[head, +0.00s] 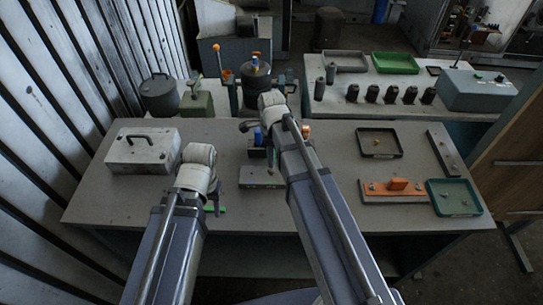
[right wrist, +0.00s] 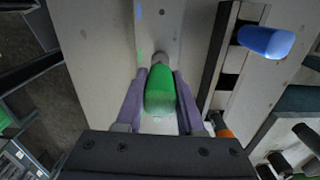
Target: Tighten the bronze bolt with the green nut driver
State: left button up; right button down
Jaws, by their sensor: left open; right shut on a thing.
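The green nut driver (right wrist: 160,92) is between the two purple fingers of my right gripper (right wrist: 161,76) in the right wrist view. They are shut on its green handle. Its grey tip end points up the picture over a pale grey surface. I cannot make out the bronze bolt clearly in either view.
A dark slotted rack (right wrist: 223,62) beside the driver holds a blue-handled tool (right wrist: 265,42); an orange handle (right wrist: 222,128) is near it. A grey box (head: 143,152) stands left on the table. Trays (head: 455,210) and an orange fixture (head: 372,190) lie right. The front middle is fairly clear.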

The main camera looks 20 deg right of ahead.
jog(key=shift+r+p, duration=0.6)
jog(key=shift+r, duration=0.15)
notch_tip(320, 180, up, 5)
jog(key=p, duration=0.5)
